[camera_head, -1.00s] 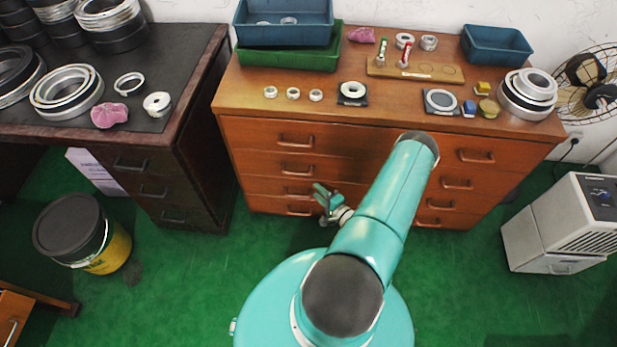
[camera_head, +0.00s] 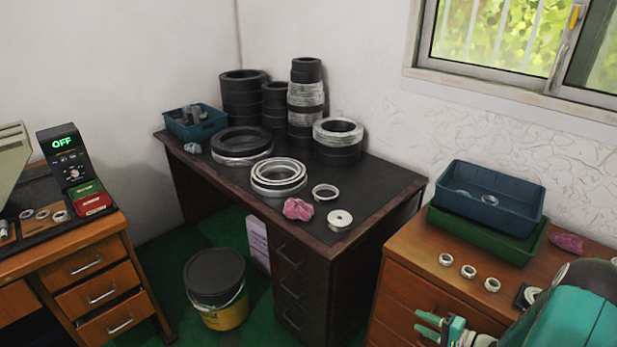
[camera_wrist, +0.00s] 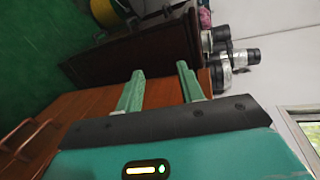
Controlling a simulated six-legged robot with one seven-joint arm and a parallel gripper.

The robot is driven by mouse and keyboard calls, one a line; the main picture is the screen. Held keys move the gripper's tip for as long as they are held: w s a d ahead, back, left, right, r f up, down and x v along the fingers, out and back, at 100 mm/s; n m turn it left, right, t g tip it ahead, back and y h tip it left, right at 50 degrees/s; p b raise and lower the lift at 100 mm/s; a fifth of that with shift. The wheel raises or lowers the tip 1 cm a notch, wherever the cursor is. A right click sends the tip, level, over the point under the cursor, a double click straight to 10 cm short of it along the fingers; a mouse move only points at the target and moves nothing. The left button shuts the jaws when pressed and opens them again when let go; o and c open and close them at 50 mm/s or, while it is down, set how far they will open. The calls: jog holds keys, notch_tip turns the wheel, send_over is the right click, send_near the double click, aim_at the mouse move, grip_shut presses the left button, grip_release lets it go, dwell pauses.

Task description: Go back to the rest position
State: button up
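My gripper (camera_head: 428,324) shows at the bottom right of the head view, in front of the brown drawer cabinet (camera_head: 405,299). In the wrist view my gripper (camera_wrist: 160,88) has its two green fingers apart, with nothing between them. Part of my teal arm fills the lower right corner of the head view. Three small bearing rings stand in a row on the cabinet top: a left ring (camera_head: 446,259), a middle ring (camera_head: 468,271) and a right ring (camera_head: 492,284). A white-and-black ring piece lies partly hidden behind my arm.
A dark desk (camera_head: 385,187) holds stacked rings, a pink cloth (camera_head: 298,209) and a blue bin (camera_head: 196,130). A blue tray (camera_head: 488,215) sits on a green tray (camera_head: 480,237). A lidded bucket (camera_head: 216,286) stands on the green floor. A control box (camera_head: 66,156) is at left.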

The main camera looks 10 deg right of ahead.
jog(key=s+a+r+n+g+h, duration=0.15)
jog(key=a+r+n+g, duration=0.65)
jog(key=a+r, duration=1)
jog(key=s+a+r+n+t+h, duration=0.1)
jog(key=s+a+r+h, duration=0.2)
jog(key=s+r, duration=0.4)
jog(key=s+a+r+n+h, duration=0.2)
jog(key=s+r+h, duration=0.3)
jog(key=s+r, duration=0.3)
notch_tip(320, 180, up, 3)
jog(key=shift+s+a+r+t, duration=0.15)
jog(key=shift+a+t, duration=0.25)
jog(key=shift+a, duration=0.25)
